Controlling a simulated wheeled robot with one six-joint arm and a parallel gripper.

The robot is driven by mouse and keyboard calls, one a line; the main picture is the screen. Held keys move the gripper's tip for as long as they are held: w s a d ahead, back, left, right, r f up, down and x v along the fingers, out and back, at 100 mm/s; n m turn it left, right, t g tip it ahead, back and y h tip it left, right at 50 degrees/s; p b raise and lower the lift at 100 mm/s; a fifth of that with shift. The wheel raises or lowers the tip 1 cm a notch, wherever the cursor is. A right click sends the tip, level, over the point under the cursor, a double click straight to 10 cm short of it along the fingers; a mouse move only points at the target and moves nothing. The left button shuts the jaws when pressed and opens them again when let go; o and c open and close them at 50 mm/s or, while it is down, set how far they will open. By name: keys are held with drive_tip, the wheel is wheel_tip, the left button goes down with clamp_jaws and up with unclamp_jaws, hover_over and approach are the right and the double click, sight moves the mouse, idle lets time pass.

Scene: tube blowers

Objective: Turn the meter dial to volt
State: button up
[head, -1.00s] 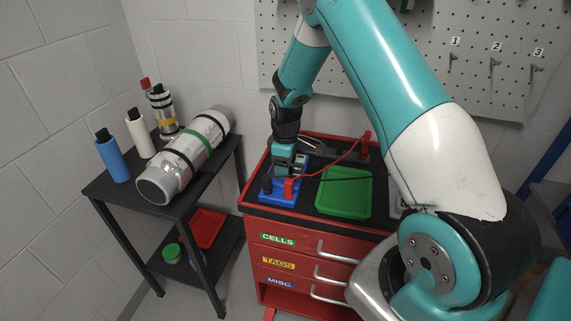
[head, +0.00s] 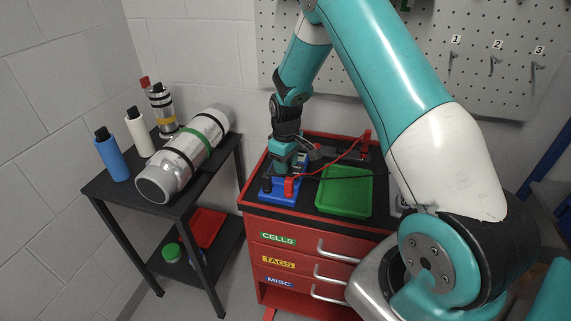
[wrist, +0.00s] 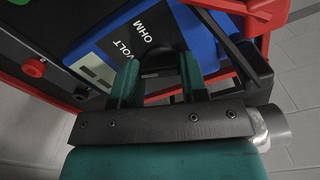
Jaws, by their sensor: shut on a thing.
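The blue meter (head: 283,188) sits on top of the red cabinet, at the left of its top. In the wrist view the meter (wrist: 201,38) shows the white words VOLT (wrist: 121,49) and OHM (wrist: 147,32) on its dark face. A pale display shows at its left. My gripper (head: 285,170) points down over the meter. In the wrist view its two green fingers (wrist: 160,80) are shut on the dark dial (wrist: 158,64) between them. The dial's pointer is mostly hidden, so I cannot tell its setting.
A green tray (head: 344,192) lies right of the meter on the red cabinet (head: 262,222). Red and black leads (head: 335,155) run behind it. A black shelf (head: 193,200) at left holds bottles and a large silver cylinder (head: 185,155).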

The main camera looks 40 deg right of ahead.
drive_tip(key=m, duration=0.4)
drive_tip(key=shift+m, duration=0.4)
idle(0.4)
drive_tip(key=o, duration=0.9)
drive_tip(key=shift+o, duration=0.2)
wheel_tip(320, 180, up, 18)
drive_tip(key=b, duration=0.2)
drive_tip(key=shift+f, duration=0.25)
